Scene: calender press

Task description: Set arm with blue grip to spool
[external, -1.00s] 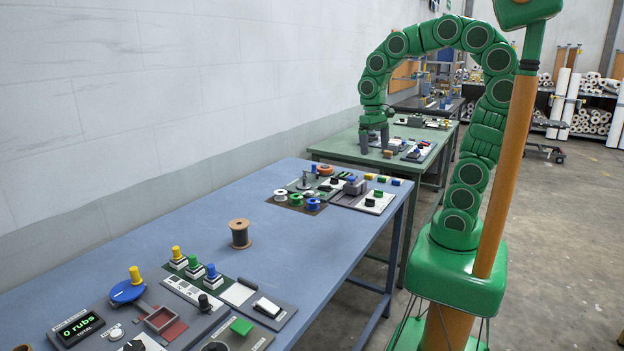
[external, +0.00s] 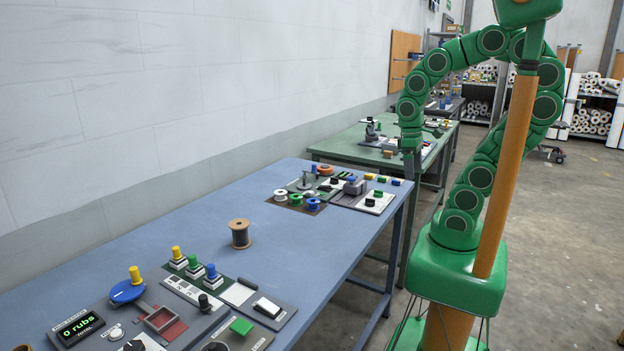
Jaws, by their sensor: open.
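My gripper (external: 412,163) hangs pointing down by the near right part of the green table, with its fingers small and partly overlapping in this view. It is open and I see nothing in it. Small white (external: 281,195), green (external: 296,200) and blue (external: 313,204) spools stand at the far end of the blue table, left of and nearer the camera than my gripper. A grey post stands behind them, near an orange spool (external: 325,170). A small blue part (external: 351,180) shows there too. I cannot tell which part is the arm with the blue grip.
The blue table (external: 190,215) has a bare middle around a large dark spool (external: 239,233). Its near end holds a control panel with yellow, green and blue knobs. The green table (external: 340,148) carries more devices and a small brown block (external: 388,153).

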